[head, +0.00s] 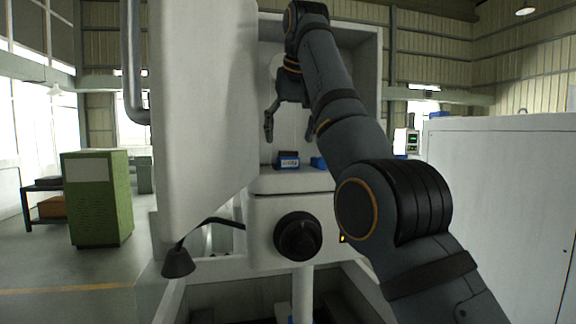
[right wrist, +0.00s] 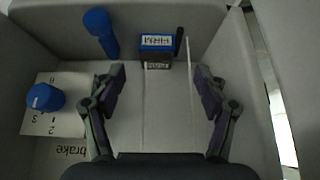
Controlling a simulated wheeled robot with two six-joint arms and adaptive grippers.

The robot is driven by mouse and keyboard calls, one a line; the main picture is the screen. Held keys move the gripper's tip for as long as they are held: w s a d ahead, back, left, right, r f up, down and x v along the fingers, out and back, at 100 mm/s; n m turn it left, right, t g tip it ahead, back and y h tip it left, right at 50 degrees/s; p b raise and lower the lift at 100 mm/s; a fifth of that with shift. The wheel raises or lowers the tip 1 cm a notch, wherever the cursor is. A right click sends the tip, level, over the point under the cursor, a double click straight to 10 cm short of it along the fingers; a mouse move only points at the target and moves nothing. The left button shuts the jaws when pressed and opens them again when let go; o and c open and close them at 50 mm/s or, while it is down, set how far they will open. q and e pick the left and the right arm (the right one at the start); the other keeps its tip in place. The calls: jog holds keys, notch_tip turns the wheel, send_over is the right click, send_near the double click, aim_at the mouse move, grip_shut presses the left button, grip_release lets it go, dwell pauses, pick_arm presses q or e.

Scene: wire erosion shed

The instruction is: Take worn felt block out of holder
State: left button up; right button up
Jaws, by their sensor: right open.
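A small blue and dark block piece (head: 287,160) with a white label sits on the pale ledge of the machine. In the right wrist view the same piece (right wrist: 157,45) reads "FIRM" on its blue upper part, above a darker labelled part. I cannot tell clearly where the felt ends and the holder begins. My right gripper (head: 289,132) is open and empty, above the ledge in the head view. In the right wrist view its two fingers (right wrist: 160,88) are wide apart, with the piece beyond them, between their lines and untouched. My left gripper is not in view.
A blue handle-shaped thing (right wrist: 102,32) stands left of the piece. A blue knob (right wrist: 45,97) sits on a plate marked "brake". A black round knob (head: 298,236) juts out below the ledge.

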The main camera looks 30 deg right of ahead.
aim_at(290, 157)
jog(key=x, duration=0.4)
jog(key=shift+w+d+r, duration=0.1)
jog(key=shift+d, duration=0.15)
jog(key=shift+w+f+b, duration=0.1)
jog(key=shift+f+b, duration=0.2)
jog(key=shift+f, duration=0.05)
jog(key=shift+w+d+f, duration=0.1)
jog(key=shift+w+f, duration=0.2)
jog(key=shift+w, duration=0.15)
jog(key=shift+s, duration=0.2)
jog(key=c, duration=0.9)
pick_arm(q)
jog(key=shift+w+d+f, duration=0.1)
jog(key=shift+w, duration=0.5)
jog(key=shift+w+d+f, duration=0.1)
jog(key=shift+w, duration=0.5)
pick_arm(e)
jog(key=c, duration=0.3)
